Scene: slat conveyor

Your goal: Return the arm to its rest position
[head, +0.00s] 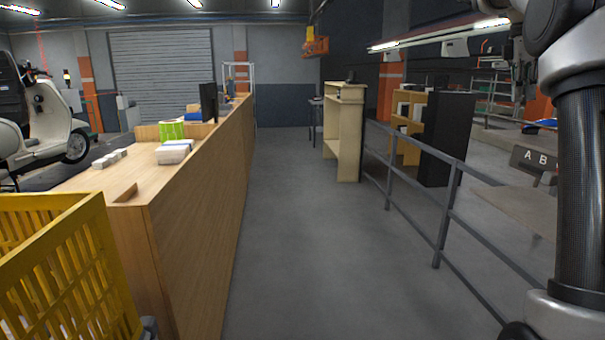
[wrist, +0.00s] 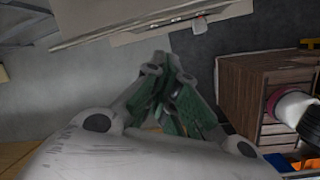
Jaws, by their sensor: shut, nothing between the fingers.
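My gripper (wrist: 168,75) shows in the wrist view, with its green-padded fingers drawn together at the tips and nothing between them. My arm fills the right edge of the head view, its dark upper link standing upright. I cannot make out the gripper clearly in the head view. In the wrist view the fingers hang over grey floor, and I see no contact with anything.
A long wooden counter (head: 195,210) runs along the left, with a yellow crate (head: 75,260) at its near end. A grey railing (head: 445,210) runs along the right. The grey floor between is clear. A brown slatted wooden unit (wrist: 245,95) is right of the fingers.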

